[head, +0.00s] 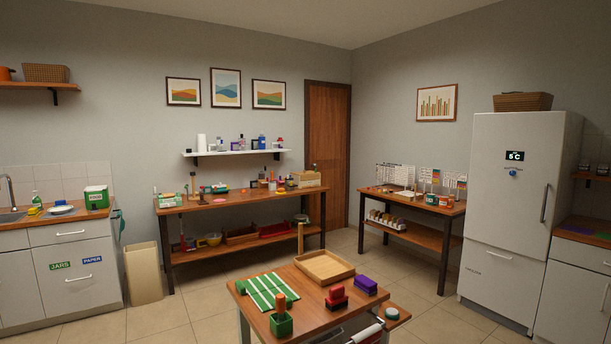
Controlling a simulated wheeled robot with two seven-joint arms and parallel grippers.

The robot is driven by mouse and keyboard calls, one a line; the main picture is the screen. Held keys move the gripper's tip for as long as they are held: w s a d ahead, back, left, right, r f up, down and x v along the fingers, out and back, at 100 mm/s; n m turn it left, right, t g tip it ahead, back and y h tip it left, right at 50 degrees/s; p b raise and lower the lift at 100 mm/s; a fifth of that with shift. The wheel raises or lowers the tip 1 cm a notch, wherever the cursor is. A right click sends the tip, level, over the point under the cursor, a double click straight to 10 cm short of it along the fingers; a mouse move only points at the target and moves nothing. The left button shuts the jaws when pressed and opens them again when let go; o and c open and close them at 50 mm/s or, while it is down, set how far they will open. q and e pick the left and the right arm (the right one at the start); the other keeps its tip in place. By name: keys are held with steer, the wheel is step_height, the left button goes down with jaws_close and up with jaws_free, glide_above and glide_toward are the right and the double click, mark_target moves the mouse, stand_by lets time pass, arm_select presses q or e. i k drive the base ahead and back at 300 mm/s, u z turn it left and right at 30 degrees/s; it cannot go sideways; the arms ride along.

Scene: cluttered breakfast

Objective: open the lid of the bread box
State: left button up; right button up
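I cannot clearly make out a bread box. A light wooden box (306,179) at the right end of the long workbench is too small to identify. Neither of my grippers shows in the head view.
A small wooden table (262,321) is in front, with a striped green cloth (270,291), a wooden tray (324,266) and red and purple blocks. A tan bin (143,273) stands beside the left counter. A white fridge (510,220) is at right. Tiled floor between is open.

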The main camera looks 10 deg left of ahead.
mark_target(304, 174)
steer(key=z, duration=1.05)
steer(key=i, duration=4.75)
steer(key=u, duration=1.9)
steer(key=i, duration=4.75)
steer(key=u, duration=0.05)
